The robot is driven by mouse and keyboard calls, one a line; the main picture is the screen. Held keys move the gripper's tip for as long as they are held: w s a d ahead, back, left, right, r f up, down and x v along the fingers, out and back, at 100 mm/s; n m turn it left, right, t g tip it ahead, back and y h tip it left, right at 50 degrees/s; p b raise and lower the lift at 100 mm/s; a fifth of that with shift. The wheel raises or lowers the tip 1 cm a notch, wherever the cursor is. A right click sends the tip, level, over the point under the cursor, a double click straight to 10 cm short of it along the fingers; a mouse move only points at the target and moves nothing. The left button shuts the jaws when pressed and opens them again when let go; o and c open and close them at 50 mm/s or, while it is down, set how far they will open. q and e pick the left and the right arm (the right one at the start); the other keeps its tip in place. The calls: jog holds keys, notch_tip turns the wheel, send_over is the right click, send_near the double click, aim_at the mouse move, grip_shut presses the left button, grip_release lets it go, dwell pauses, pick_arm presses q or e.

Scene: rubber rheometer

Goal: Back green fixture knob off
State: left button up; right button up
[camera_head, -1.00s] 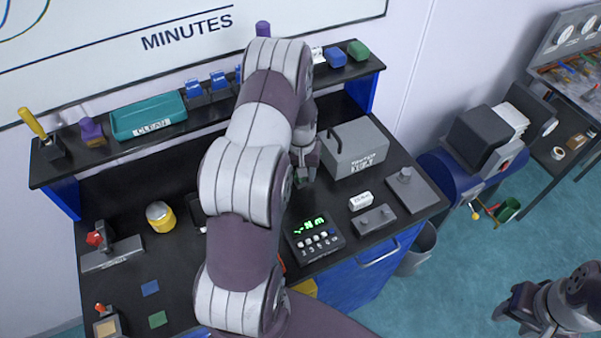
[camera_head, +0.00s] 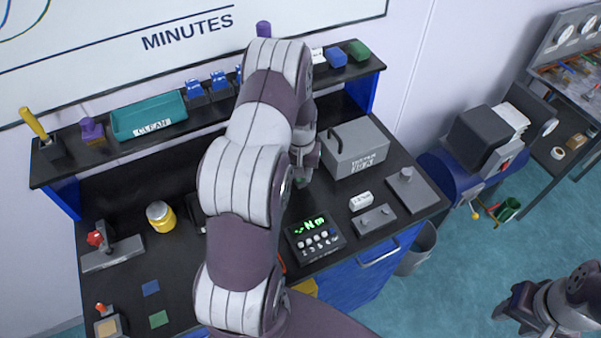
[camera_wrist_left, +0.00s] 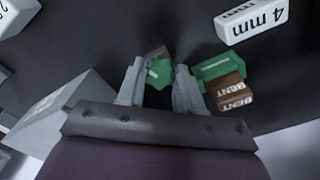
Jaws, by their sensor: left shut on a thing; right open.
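The green knob (camera_wrist_left: 159,72) shows in the left wrist view between the two fingers of my left gripper (camera_wrist_left: 160,80), which is shut on it. A small grey piece (camera_wrist_left: 157,53) shows just beyond the knob; how they join I cannot tell. My right gripper (camera_head: 516,303) is open and empty, over the floor at the lower right.
A green piece (camera_wrist_left: 212,68) and a brown block marked BENT (camera_wrist_left: 233,92) lie right of my left fingers. A white 4 mm block (camera_wrist_left: 250,20) is beyond. The keypad unit (camera_head: 315,238), white block (camera_head: 361,201) and grey plate (camera_head: 412,190) stand on the bench.

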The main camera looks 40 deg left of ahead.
pick_arm(q)
jog(key=n, duration=0.3)
jog(key=shift+d, duration=0.1)
jog(key=n, duration=1.1)
jog(key=shift+d+f, duration=0.1)
jog(key=o, duration=0.9)
jog(key=shift+w, duration=0.15)
